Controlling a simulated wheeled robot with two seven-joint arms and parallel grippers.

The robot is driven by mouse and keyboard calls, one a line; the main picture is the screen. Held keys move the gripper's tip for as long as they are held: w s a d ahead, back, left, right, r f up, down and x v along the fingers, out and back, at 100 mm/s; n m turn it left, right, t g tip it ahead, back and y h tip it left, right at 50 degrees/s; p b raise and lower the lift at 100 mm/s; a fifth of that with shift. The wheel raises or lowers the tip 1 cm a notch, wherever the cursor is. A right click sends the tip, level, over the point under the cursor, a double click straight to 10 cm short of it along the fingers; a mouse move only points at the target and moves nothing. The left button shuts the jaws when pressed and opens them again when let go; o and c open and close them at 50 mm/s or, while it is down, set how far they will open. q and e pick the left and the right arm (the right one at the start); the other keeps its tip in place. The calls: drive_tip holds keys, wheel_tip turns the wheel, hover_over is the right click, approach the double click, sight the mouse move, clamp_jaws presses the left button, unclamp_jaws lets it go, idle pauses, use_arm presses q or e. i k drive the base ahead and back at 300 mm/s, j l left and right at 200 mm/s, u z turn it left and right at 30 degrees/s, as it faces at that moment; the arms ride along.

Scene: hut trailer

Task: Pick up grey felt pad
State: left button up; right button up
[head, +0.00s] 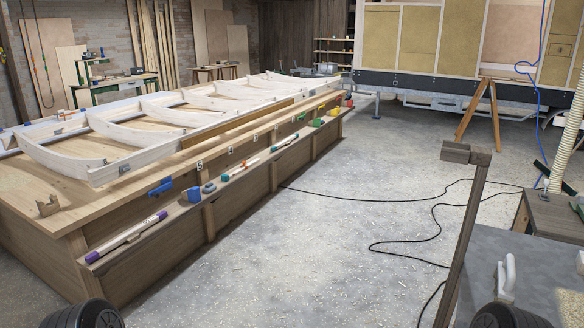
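A small grey rounded piece (208,187) lies on the narrow ledge along the side of the long wooden bench, just right of a blue cup-like holder (192,194). It may be the grey felt pad, but it is too small to tell for sure. Neither of my grippers is in view. Only dark rounded parts, which look like my own, show at the bottom edge.
The bench (40,238) carries a white ribbed frame (140,160). Its ledge also holds a purple-ended tube (130,238) and several coloured tools. A black cable (400,200) crosses the otherwise open floor. A post (466,230) and grey table (535,275) stand at right.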

sight(210, 187)
drive_tip(key=i, duration=2.9)
drive_tip(key=i+l+u, duration=0.1)
drive_tip(key=i+u, duration=0.15)
drive_tip(key=i, duration=0.3)
drive_tip(key=i+l+u, duration=0.3)
drive_tip(key=i, duration=0.25)
drive_tip(key=i+l+u, duration=0.25)
drive_tip(key=i, duration=0.25)
drive_tip(key=i+l+u, duration=0.3)
drive_tip(key=i+l, duration=0.1)
drive_tip(key=i, duration=0.1)
